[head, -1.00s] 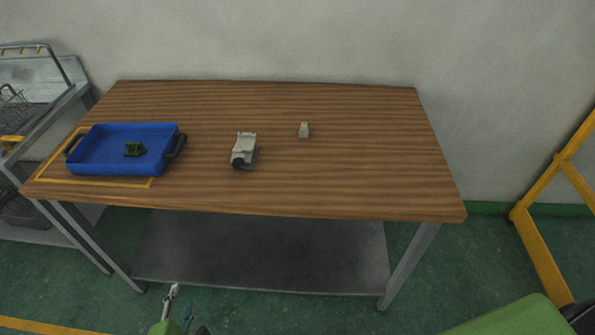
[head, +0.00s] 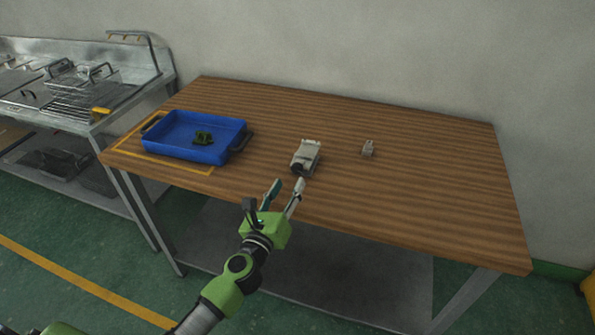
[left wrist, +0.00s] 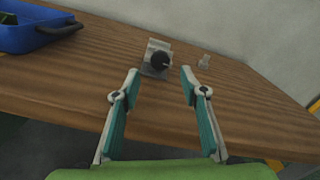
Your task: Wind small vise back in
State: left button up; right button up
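The small vise (head: 306,157) is a grey-white block on the wooden table, right of the blue tray. In the left wrist view the vise (left wrist: 157,58) shows a round black knob facing me, between and beyond the fingertips. My left gripper (head: 287,187) is open and empty, just short of the vise at the table's front edge. Its two teal-padded fingers (left wrist: 160,80) stand wide apart in the left wrist view and do not touch the vise. My right gripper is not in view.
A blue tray (head: 228,150) with a dark green part (head: 202,138) inside stands at the table's left. The table's right side is clear. A metal bench with wire baskets (head: 85,85) is at far left.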

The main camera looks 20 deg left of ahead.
aim_at(296, 171)
pick_arm(q)
jog(key=w, duration=0.6)
jog(key=shift+w+d, duration=0.15)
jog(key=shift+w, duration=0.05)
jog(key=shift+c, duration=0.5)
jog(key=c, duration=1)
